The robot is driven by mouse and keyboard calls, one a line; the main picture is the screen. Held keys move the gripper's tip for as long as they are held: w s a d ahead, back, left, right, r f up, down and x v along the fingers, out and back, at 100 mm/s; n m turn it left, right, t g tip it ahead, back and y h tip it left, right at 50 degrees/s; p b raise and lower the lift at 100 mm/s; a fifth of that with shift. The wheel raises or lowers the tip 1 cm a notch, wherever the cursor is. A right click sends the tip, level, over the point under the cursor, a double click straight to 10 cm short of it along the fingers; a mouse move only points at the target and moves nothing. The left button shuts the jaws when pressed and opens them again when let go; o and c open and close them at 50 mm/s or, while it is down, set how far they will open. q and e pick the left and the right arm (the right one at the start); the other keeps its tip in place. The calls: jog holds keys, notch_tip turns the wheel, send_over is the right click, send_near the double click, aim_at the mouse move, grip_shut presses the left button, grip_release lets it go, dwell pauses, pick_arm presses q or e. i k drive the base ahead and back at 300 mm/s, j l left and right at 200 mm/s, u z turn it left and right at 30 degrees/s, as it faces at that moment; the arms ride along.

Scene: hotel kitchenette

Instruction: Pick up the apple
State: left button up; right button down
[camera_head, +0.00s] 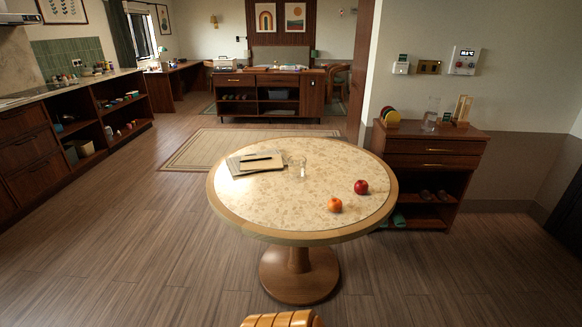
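A red apple (361,187) sits on the right part of the round table (250,215), near the rim. An orange (335,205) lies close to it, a little to the left and nearer to me, apart from the apple. Neither of my grippers is in the camera_head view.
A notebook with a dark pen (256,162) and a clear glass (298,168) stand on the far left of the tabletop. A wooden cabinet (432,150) is close behind the table at right. The floor left of the table is clear.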

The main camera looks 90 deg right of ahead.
aim_at(361, 187)
jog(key=z, duration=3.35)
